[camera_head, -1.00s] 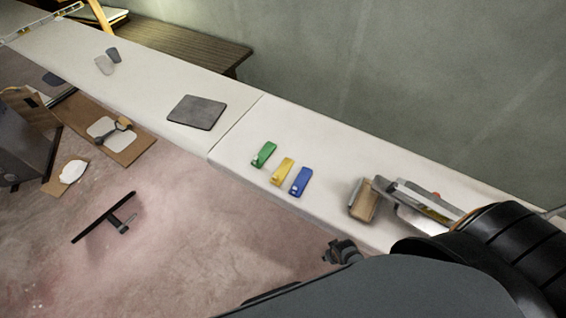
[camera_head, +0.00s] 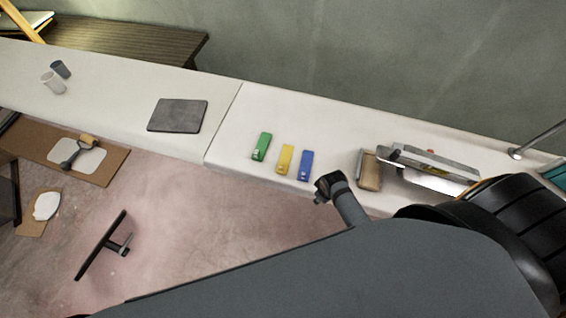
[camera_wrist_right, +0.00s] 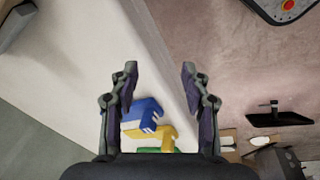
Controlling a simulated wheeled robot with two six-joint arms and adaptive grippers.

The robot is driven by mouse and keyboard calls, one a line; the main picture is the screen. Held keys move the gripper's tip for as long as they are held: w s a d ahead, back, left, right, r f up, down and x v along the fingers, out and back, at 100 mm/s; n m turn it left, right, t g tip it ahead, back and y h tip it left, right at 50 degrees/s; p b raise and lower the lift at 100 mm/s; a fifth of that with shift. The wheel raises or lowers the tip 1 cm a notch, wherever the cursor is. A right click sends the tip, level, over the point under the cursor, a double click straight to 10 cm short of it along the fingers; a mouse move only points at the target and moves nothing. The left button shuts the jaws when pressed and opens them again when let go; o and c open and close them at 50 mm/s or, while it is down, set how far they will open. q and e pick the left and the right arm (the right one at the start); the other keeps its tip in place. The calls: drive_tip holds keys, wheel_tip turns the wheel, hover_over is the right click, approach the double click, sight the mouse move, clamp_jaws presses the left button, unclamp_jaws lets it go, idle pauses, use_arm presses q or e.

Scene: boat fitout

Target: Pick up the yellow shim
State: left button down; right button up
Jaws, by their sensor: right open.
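The yellow shim (camera_head: 285,158) lies on the white bench (camera_head: 330,127), between the green shim (camera_head: 262,146) and the blue shim (camera_head: 305,165). My right gripper (camera_head: 324,187) is at the bench's front edge, just right of and below the blue shim in the head view. In the right wrist view my right gripper (camera_wrist_right: 159,75) is open and empty. The blue shim (camera_wrist_right: 143,112), yellow shim (camera_wrist_right: 160,133) and green shim (camera_wrist_right: 150,150) show low in the gap between its fingers, partly overlapping in the picture. My left gripper is not in view.
A brown-handled block (camera_head: 370,172) and a long metal tool (camera_head: 430,170) lie right of the shims. A dark grey pad (camera_head: 178,115) lies to their left, with two cups (camera_head: 54,82) farther left. Bare bench lies between the pad and the shims.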

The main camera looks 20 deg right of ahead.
sight(282, 166)
drive_tip(key=w+a+r+n, duration=0.1)
drive_tip(key=w+n, duration=0.1)
drive_tip(key=n, duration=0.1)
drive_tip(key=w+a+r+n+p, duration=0.1)
drive_tip(key=w+r+n, duration=0.1)
drive_tip(key=w+n, duration=0.1)
drive_tip(key=w+a+r+n+p, duration=0.1)
drive_tip(key=w+a+n, duration=0.1)
drive_tip(key=w+n, duration=0.1)
drive_tip(key=shift+w+r+n+g, duration=0.25)
drive_tip(key=shift+n+g, duration=0.05)
drive_tip(key=shift+n, duration=0.1)
drive_tip(key=w+a+r+n, duration=0.1)
drive_tip(key=w+a+n, duration=0.1)
drive_tip(key=n, duration=0.2)
drive_tip(key=w+a+r+n+g, duration=0.1)
drive_tip(key=w+a+r+n, duration=0.1)
drive_tip(key=n, duration=0.3)
drive_tip(key=w+a+r+n+p, duration=0.1)
drive_tip(key=w+a+n, duration=0.1)
drive_tip(key=w+n, duration=0.2)
drive_tip(key=shift+w+a+r+n+y, duration=0.15)
drive_tip(key=shift+r+n+y, duration=0.15)
drive_tip(key=shift+y, duration=0.1)
drive_tip(key=shift+a, duration=0.15)
drive_tip(key=shift+f+n, duration=0.25)
drive_tip(key=shift+n, duration=0.05)
wheel_tip(282, 166, down, 5)
drive_tip(key=b, duration=0.6)
drive_tip(key=shift+r, duration=0.1)
